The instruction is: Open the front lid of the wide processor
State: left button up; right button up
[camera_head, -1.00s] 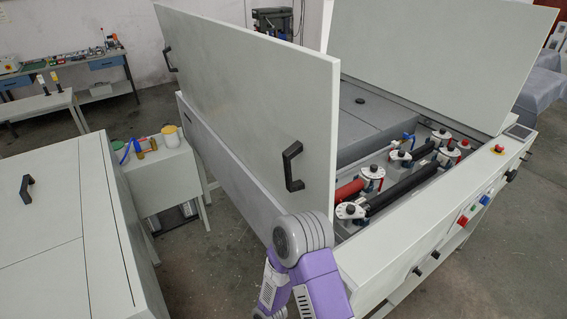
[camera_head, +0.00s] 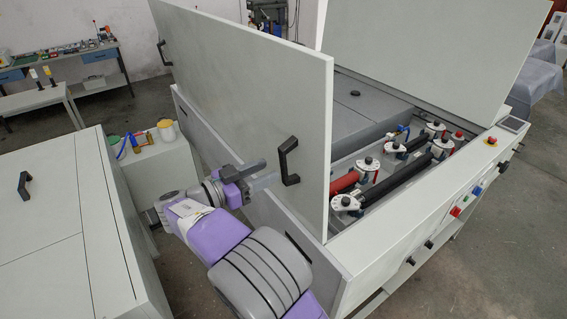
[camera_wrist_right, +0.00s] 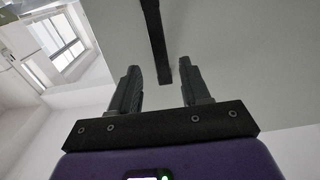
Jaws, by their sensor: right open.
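The wide processor (camera_head: 400,223) stands open, with rollers showing inside. Its front lid (camera_head: 235,90) is a large pale panel standing raised and nearly upright. A black handle (camera_head: 287,162) is near the lid's lower right corner and a second handle (camera_head: 164,53) is at its far left end. My right gripper (camera_head: 265,178) is just left of the nearer handle, pointing at it. In the right wrist view the open fingers (camera_wrist_right: 159,66) have the dark handle bar (camera_wrist_right: 153,35) ahead, between their tips. I cannot tell whether they touch it. My left gripper is not in view.
A second raised lid (camera_head: 425,50) stands behind. A pale cabinet (camera_head: 60,220) is at the left, and a small table (camera_head: 150,170) with jars and tools stands between it and the processor. Open floor shows beyond them.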

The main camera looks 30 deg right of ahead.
aim_at(281, 165)
jog(key=d, duration=0.4)
jog(key=d+p, duration=0.1)
jog(key=d, duration=0.1)
jog(key=shift+w+d+f, duration=0.1)
jog(key=shift+w+d, duration=0.15)
grip_shut()
